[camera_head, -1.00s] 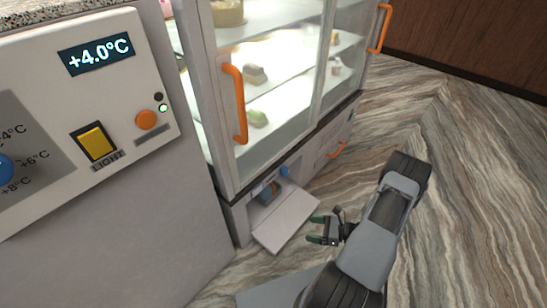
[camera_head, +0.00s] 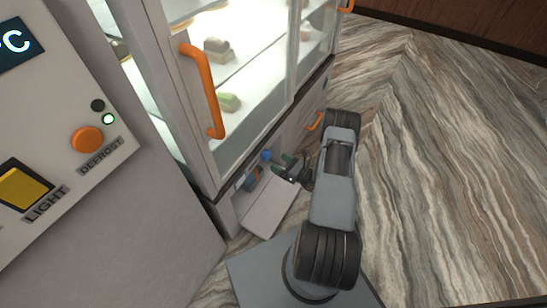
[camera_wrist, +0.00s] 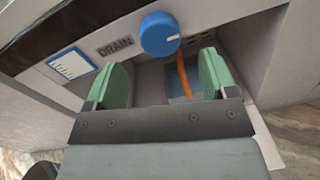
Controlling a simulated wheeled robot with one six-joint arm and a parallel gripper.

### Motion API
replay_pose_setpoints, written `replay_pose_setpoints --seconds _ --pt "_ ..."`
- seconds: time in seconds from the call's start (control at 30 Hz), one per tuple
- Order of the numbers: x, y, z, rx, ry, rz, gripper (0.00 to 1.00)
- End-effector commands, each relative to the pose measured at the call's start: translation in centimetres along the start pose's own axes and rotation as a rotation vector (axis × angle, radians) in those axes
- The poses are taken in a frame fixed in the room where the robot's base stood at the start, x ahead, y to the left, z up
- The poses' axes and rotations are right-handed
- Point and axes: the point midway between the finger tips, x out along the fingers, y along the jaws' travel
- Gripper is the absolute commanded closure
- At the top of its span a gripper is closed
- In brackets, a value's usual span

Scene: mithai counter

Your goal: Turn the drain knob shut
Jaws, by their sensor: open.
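The blue round drain knob (camera_head: 266,156) is on the low front of the display case, above an open recess. In the wrist view the knob (camera_wrist: 160,32) sits beside the word DRAIN, with a white mark at its lower right. My gripper (camera_head: 289,168) is at the recess, just right of the knob. In the wrist view its green fingers (camera_wrist: 165,64) are spread apart with nothing between them. The knob appears beyond and above the gap between the fingertips, apart from them.
A folded-down flap (camera_head: 268,208) lies below the recess. An orange strip (camera_wrist: 184,84) hangs in front of a blue part under the knob. A white and blue label (camera_wrist: 70,65) is left of it. An orange door handle (camera_head: 203,90) juts out above.

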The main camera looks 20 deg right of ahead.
Motion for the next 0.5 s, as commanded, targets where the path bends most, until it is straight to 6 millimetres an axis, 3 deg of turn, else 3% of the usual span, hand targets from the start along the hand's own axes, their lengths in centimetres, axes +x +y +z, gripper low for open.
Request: replay_pose_setpoints --seconds 0.2,0.5 --pt "3.4 0.0 -0.1 -0.003 0.001 0.003 0.21" --pt "5.3 -0.1 0.0 -0.001 0.001 0.0 0.21"
